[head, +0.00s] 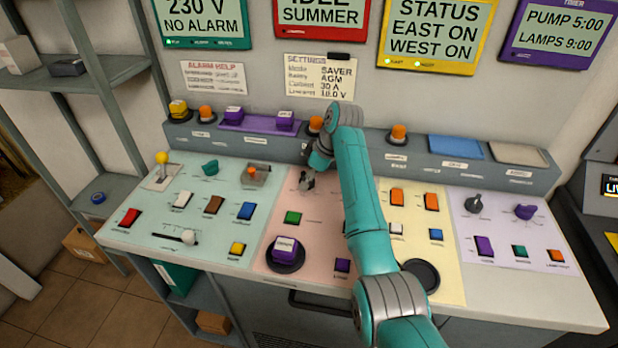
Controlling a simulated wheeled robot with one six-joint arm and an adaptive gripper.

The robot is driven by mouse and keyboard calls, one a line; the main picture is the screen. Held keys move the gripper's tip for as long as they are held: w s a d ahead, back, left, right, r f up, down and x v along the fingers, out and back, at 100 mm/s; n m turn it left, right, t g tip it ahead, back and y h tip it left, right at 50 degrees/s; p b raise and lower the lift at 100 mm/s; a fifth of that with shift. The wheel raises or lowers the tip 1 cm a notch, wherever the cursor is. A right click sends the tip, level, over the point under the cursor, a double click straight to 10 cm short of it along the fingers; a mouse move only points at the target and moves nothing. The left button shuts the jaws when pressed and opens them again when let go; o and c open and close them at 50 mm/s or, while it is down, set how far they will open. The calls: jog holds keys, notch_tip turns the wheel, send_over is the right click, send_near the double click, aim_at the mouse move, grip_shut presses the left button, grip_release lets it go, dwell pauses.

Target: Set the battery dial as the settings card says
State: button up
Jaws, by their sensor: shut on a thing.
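The settings card (319,76) hangs on the wall behind the console. It reads SAVER, AGM, 30 A and what looks like 18.0 V, with small row labels that are hard to read. My gripper (307,182) points down at the upper left of the pink panel (320,237). It is shut on a dial there, which it mostly hides. The dial's pointer and the fine marks around it are too small to read.
My arm crosses the pink panel's right side and covers part of it.

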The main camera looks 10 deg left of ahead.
jog(key=o, duration=1.1)
jog(key=shift+o, duration=0.2)
jog(key=v, duration=1.2)
